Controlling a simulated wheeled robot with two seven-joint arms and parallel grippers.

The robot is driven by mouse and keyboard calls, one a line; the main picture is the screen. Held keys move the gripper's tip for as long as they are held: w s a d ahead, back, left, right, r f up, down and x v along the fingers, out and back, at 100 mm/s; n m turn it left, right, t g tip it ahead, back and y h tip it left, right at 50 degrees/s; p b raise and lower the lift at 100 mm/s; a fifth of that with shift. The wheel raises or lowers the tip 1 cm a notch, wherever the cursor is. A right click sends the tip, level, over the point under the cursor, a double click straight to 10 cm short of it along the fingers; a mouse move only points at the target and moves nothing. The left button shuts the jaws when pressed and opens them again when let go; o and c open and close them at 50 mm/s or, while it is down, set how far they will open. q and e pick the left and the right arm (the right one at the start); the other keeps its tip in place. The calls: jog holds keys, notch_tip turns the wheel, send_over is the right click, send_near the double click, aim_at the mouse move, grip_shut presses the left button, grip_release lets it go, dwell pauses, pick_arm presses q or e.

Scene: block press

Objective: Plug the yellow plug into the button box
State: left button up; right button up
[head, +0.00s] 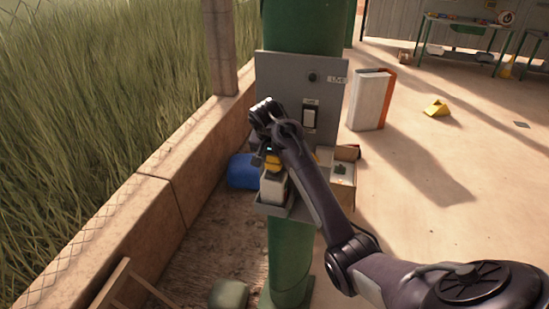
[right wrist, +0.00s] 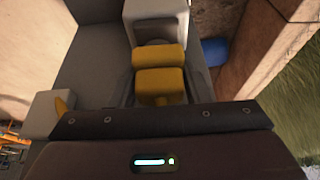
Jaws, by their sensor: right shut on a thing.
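The yellow plug (head: 272,163) is at the lower left of the grey panel, partly hidden by my right arm. In the right wrist view the yellow plug (right wrist: 160,82) shows as two yellow blocks between the fingers. My right gripper (head: 268,158) is shut on it. A pale grey box (head: 273,188), which may be the button box, stands on the small shelf just below the plug. In the right wrist view a pale box (right wrist: 158,18) lies just beyond the plug; whether they touch is unclear. My left gripper is not in view.
The grey panel (head: 284,90), with a switch (head: 309,118) and round knob, is fixed to a green post (head: 290,262). An open carton (head: 343,178) and a blue container (head: 242,171) are near the post. A low wall (head: 150,205) runs along the left.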

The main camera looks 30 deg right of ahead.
jog(key=shift+f, duration=0.6)
dwell(0.6)
jog(key=o, duration=1)
jog(key=shift+a+r+b, duration=0.1)
jog(key=shift+r+b, duration=0.2)
jog(key=shift+b, duration=0.05)
jog(key=b+v, duration=0.2)
jog(key=v, duration=0.5)
jog(key=shift+s+r+b, duration=0.1)
jog(key=shift+s+b, duration=0.05)
jog(key=shift+b, duration=0.25)
